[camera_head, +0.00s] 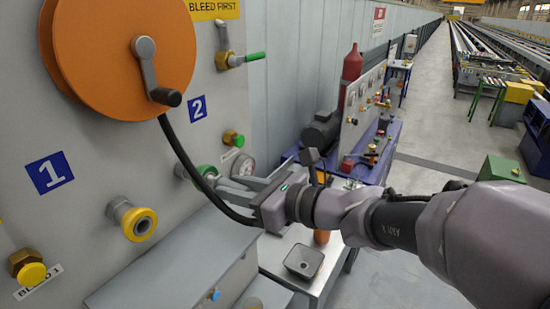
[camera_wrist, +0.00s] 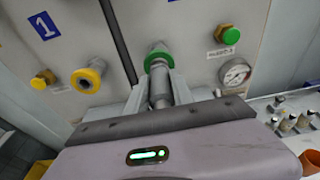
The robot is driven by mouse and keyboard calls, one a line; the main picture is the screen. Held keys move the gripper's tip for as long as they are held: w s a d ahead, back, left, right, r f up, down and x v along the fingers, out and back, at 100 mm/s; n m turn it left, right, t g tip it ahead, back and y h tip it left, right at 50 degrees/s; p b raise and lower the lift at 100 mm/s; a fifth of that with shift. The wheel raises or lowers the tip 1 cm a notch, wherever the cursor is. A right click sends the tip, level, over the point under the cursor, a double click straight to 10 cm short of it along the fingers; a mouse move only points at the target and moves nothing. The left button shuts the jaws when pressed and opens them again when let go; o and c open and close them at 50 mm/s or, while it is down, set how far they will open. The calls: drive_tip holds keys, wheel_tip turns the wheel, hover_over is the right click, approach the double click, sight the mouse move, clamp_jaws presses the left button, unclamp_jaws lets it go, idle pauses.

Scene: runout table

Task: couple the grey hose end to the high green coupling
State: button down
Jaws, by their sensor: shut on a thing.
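The green coupling (camera_head: 203,176) sticks out from the panel below the blue "2" plate; its green ring (camera_wrist: 157,54) shows upper middle in the wrist view. My gripper (camera_head: 232,188) is shut on the grey hose end (camera_wrist: 160,84), which lies between both fingers (camera_wrist: 160,95). The hose end points at the green ring and appears at or in its mouth; I cannot tell whether it is seated. In the head view my fingers and the hose mostly hide the hose end. The black hose (camera_head: 182,152) hangs from the orange reel and curves to my gripper.
A yellow coupling (camera_head: 138,223) is at left below the blue "1" plate (camera_head: 49,173). A green-capped brass valve (camera_head: 233,138) and a gauge (camera_head: 243,166) are close by. Below are a grey ledge (camera_head: 170,265) and a table with a small tray (camera_head: 304,260).

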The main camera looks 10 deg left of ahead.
drive_tip(key=shift+x, duration=1)
drive_tip(key=c, duration=1)
unclamp_jaws()
drive_tip(key=shift+a+r, duration=0.1)
drive_tip(key=shift+r, duration=0.1)
drive_tip(key=b+v, duration=0.2)
drive_tip(key=v, duration=1.5)
drive_tip(key=shift+s+d+r, duration=0.1)
drive_tip(key=shift+d+r, duration=0.05)
drive_tip(key=shift+d, duration=0.15)
